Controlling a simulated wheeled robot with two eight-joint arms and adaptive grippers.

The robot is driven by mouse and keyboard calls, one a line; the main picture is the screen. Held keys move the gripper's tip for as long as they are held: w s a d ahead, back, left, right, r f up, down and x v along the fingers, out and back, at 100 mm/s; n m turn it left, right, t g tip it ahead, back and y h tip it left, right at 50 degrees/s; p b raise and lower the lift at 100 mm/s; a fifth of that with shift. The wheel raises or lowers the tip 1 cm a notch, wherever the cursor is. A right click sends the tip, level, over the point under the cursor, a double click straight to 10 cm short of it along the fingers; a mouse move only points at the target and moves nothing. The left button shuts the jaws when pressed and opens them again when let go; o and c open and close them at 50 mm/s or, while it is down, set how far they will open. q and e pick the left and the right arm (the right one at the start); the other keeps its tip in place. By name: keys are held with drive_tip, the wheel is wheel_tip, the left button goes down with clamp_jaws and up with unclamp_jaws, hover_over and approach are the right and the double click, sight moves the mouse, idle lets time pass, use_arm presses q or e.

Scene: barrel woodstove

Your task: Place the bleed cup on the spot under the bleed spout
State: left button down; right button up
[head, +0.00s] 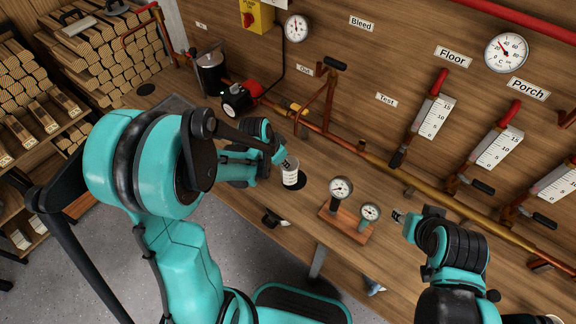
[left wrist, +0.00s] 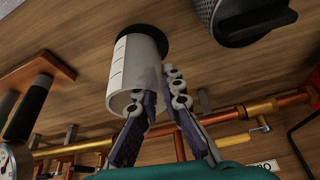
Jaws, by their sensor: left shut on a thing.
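The bleed cup (head: 290,173) is a small white cylinder with faint marks on its side. My left gripper (head: 281,159) is shut on it near its rim. The left wrist view shows the cup (left wrist: 135,72) with the fingers (left wrist: 160,110) at its open end.
A wooden stand (head: 345,225) with two gauges is right of the cup. A red and black pump (head: 239,97) and a dark canister (head: 211,72) stand behind left. A copper pipe (head: 345,143) runs along the bench's back. Bare bench lies between cup and stand.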

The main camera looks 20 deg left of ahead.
use_arm(q)
drive_tip(key=shift+w+d, duration=0.25)
drive_tip(key=shift+w, duration=0.3)
drive_tip(key=b+x, duration=0.2)
drive_tip(key=x, duration=0.1)
drive_tip(key=shift+f, duration=0.45)
drive_tip(key=shift+r, duration=0.15)
drive_tip(key=shift+f, duration=0.2)
drive_tip(key=c, duration=1.7)
unclamp_jaws()
drive_tip(key=shift+s, duration=0.1)
